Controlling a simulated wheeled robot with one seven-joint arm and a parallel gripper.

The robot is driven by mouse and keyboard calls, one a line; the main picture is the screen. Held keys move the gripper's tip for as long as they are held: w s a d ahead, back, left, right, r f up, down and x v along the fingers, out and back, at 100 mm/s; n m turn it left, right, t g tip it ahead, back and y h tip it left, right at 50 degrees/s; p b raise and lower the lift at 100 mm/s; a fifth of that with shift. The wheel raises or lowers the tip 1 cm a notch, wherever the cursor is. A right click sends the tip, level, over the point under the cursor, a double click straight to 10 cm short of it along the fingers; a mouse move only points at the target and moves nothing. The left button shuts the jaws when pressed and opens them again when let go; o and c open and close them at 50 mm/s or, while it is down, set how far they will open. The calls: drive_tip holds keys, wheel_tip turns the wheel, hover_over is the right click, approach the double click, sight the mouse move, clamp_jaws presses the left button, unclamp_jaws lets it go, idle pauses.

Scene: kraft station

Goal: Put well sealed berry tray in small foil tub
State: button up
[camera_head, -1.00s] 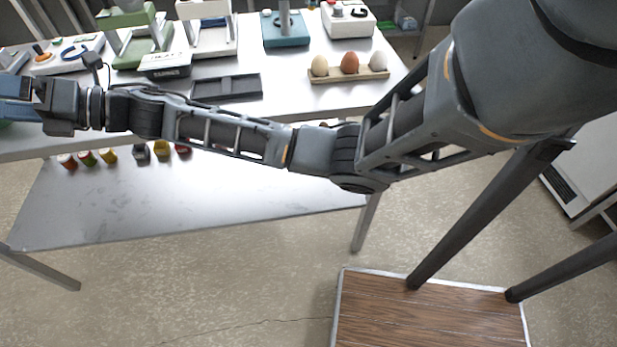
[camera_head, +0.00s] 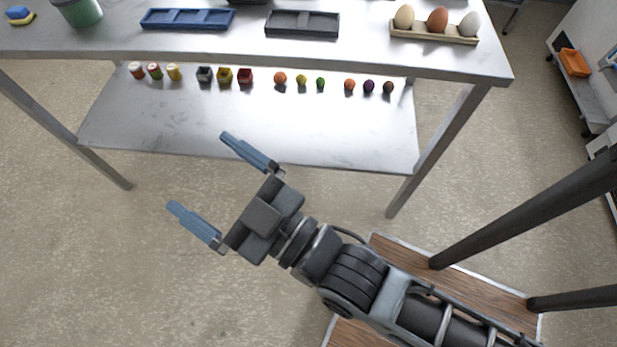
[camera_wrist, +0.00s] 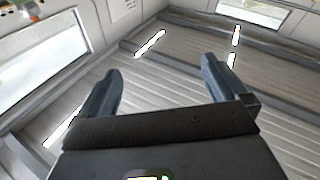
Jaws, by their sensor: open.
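I cannot pick out a well sealed berry tray for certain. On the lower shelf stands a small dark grey tub (camera_head: 204,74), which may be the foil tub, beside a yellow tub (camera_head: 225,75) and a red tub (camera_head: 245,76).
The table (camera_head: 360,62) holds a blue tray (camera_head: 187,19), a dark grey tray (camera_head: 302,23), an egg rack (camera_head: 434,34) and a green container (camera_head: 78,11). The lower shelf (camera_head: 250,135) also bears small cups (camera_head: 154,71) and several small fruit-like balls (camera_head: 280,78); its front is bare.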

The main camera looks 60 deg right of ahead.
drive_tip(key=s+d+f+g, duration=0.1)
drive_tip(key=s, duration=0.5)
drive_tip(key=s+d+f+m+g+y, duration=0.1)
drive_tip(key=s+g, duration=0.1)
drive_tip(key=s, duration=0.4)
drive_tip(key=shift+s+d+f, duration=0.2)
drive_tip(key=shift+d+f, duration=0.15)
drive_tip(key=s+d, duration=0.1)
drive_tip(key=s, duration=0.1)
drive_tip(key=s+d+g+y, duration=0.1)
drive_tip(key=s, duration=0.2)
drive_tip(key=s+d+r+g, duration=0.1)
drive_tip(key=s+d, duration=0.1)
drive_tip(key=shift+s, duration=0.35)
drive_tip(key=shift+c, duration=0.3)
